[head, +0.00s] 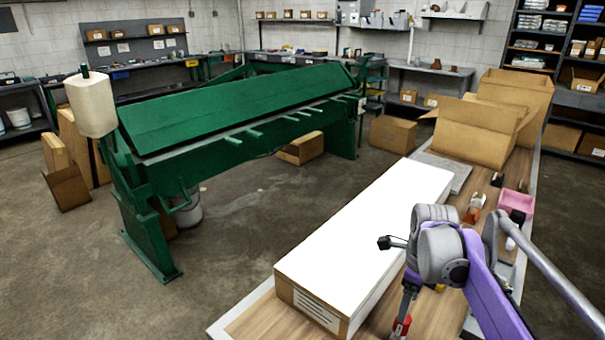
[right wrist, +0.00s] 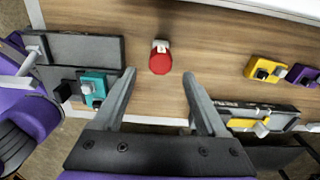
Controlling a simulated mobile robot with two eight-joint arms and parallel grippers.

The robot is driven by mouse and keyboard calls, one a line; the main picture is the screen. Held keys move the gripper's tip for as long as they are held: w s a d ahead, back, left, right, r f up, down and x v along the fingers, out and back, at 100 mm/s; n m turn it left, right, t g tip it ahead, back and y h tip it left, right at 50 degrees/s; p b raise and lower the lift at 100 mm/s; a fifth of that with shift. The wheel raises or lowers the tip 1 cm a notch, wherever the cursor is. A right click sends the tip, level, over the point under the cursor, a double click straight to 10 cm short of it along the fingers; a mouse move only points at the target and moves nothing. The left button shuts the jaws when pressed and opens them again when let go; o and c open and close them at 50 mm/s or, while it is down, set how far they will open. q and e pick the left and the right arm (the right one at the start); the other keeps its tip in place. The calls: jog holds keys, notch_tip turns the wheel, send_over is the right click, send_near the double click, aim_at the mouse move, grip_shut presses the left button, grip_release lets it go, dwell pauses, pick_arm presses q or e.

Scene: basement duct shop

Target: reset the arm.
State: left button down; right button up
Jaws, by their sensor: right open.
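My right arm (head: 485,290), purple with grey joints, reaches in from the lower right over the workbench in the head view. Its gripper (right wrist: 159,78) is open and empty in the right wrist view, with the two grey fingers well apart. A red object with a pale end (right wrist: 160,60) lies on the wood top beyond and between the fingertips, and nothing is gripped. In the head view the gripper is low beside the long white-topped box and mostly hidden by my arm. My left gripper is in neither view.
The long white-topped box (head: 365,235) lies along the bench (head: 245,322). Open cardboard boxes (head: 475,130) stand at its far end, with a pink bin (head: 516,201) nearer. A teal item (right wrist: 97,88) and a yellow item (right wrist: 265,69) flank the gripper. A green bending machine (head: 235,110) stands left across open floor.

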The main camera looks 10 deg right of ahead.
jog(key=s+a+f+n+t+p, duration=0.1)
jog(key=s+a+n, duration=0.3)
jog(key=n, duration=0.4)
jog(key=s+a+f+n+t+p, duration=0.1)
jog(key=s+a+f+n+t, duration=0.1)
jog(key=s+a+n, duration=0.3)
jog(key=s+a+f+n+t+p, duration=0.2)
jog(key=s+a+n, duration=0.3)
jog(key=n, duration=0.8)
jog(key=shift+a, duration=0.25)
jog(key=shift+s+a+f+n, duration=0.15)
jog(key=shift+s+f+n, duration=0.1)
jog(key=shift+n, duration=0.45)
